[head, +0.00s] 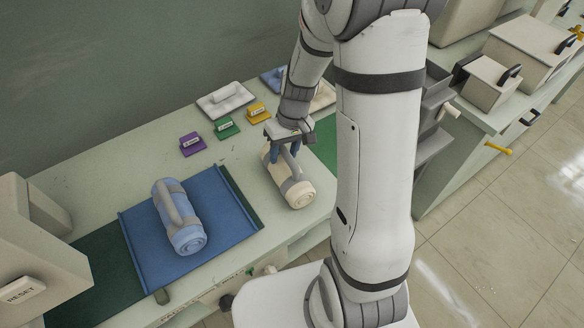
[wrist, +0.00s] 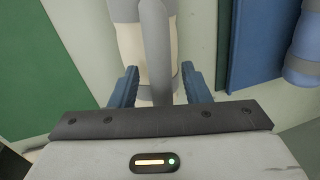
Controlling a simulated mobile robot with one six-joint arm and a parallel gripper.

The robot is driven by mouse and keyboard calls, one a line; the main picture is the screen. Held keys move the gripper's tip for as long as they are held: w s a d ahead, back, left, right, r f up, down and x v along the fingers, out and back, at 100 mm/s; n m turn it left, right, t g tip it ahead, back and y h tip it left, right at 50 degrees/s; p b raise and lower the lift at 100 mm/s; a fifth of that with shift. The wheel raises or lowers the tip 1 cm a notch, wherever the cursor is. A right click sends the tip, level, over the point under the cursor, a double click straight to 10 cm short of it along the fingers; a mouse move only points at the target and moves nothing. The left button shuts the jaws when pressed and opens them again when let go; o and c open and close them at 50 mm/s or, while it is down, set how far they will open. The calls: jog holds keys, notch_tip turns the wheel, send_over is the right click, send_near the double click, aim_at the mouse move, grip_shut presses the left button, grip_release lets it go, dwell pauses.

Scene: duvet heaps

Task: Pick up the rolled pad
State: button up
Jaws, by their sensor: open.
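A cream rolled pad (head: 298,193) with grey bands and a grey handle lies on the pale green bench, below my gripper. My gripper (head: 284,154) is open and points down over the pad's far part. In the wrist view, the blue fingers of my gripper (wrist: 160,86) stand on either side of the cream pad (wrist: 132,46) and its handle; whether they touch it, I cannot tell. A second rolled pad, blue (head: 178,217), lies on a blue mat (head: 222,203) to the left. It also shows at the right edge of the wrist view (wrist: 306,45).
Purple (head: 192,144), green (head: 227,127) and yellow (head: 257,112) labelled blocks stand behind the pads. Pale trays (head: 222,99) lie further back. A beige box with a RESET button (head: 22,292) is at the left. Grey shelving stands behind my arm at right.

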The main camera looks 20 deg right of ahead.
jog(key=shift+c, duration=0.2)
grip_shut()
dwell(0.4)
